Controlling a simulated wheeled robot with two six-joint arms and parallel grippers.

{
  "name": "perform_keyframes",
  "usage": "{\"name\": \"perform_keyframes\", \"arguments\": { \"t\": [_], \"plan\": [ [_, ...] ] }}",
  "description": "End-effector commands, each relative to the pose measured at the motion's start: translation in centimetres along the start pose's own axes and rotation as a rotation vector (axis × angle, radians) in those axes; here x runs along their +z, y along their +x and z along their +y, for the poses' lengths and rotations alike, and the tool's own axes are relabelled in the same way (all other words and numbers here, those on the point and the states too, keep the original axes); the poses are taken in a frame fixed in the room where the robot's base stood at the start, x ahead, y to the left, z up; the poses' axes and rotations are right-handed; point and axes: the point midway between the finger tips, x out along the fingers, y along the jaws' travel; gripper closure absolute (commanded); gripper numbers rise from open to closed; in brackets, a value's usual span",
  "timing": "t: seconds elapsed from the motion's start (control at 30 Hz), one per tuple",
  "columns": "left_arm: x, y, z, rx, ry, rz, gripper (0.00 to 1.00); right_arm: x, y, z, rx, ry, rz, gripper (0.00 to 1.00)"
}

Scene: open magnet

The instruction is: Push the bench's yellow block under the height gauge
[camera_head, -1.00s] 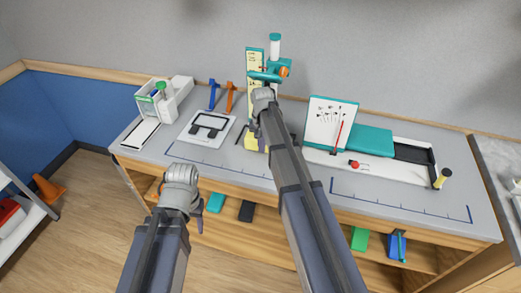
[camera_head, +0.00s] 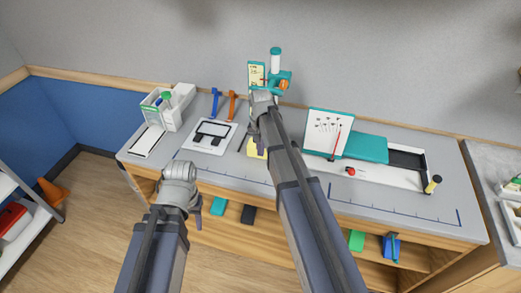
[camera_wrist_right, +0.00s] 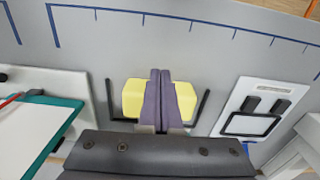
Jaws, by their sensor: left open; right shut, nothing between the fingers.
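The yellow block (camera_head: 252,149) lies on the bench, mostly hidden behind my right arm in the head view. In the right wrist view the yellow block (camera_wrist_right: 132,98) shows on both sides of my right gripper (camera_wrist_right: 160,73), whose fingers are shut with nothing between them. The fingers cover the block's middle; I cannot tell whether they touch it. The height gauge (camera_head: 274,76), with a teal head, orange knob and yellow scale, stands at the back of the bench, its lower part hidden by my right arm. My left gripper (camera_head: 181,178) is open by the bench's front edge, its fingertips unclear.
Dark bracket arms (camera_wrist_right: 197,108) flank the block. A white plate with a black frame (camera_head: 209,137) lies left, a white board (camera_head: 329,128) and teal box (camera_head: 367,149) right. Blue ruled lines (camera_wrist_right: 200,20) mark the bench's clear front strip.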

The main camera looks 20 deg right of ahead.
Motion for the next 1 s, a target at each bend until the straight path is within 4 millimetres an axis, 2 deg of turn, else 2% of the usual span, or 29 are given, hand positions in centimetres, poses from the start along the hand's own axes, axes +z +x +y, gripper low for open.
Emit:
{"name": "perform_keyframes", "arguments": {
  "t": [0.03,0.2,0.57,0.67,0.77,0.9,1.0],
  "plan": [
    [0.1,-1.5,-0.1,0.0,0.0,0.0,0.5,0.0,-1.5,0.0,0.0,0.0,0.0,1.0],
    [0.2,-3.1,-0.3,0.0,0.0,0.0,0.5,0.0,-3.1,0.0,0.0,0.0,0.0,1.0],
    [0.2,-3.2,-0.3,0.0,-0.001,0.0,0.5,0.0,-3.2,0.0,0.0,0.0,0.0,1.0],
    [0.2,-3.0,-0.3,0.0,0.0,0.0,0.5,0.7,-3.0,-0.2,0.002,-0.018,0.0,1.0],
    [0.1,-2.3,-0.2,0.0,0.0,0.0,0.5,4.2,-2.3,-1.2,0.012,-0.109,-0.002,1.0],
    [0.1,-0.8,-0.1,0.0,0.0,0.0,0.5,12.4,-0.9,-2.8,0.043,-0.354,-0.004,1.0],
    [0.0,0.1,0.0,0.0,-0.001,0.0,0.5,18.1,0.0,-3.1,0.067,-0.541,-0.007,1.0]
  ]
}}
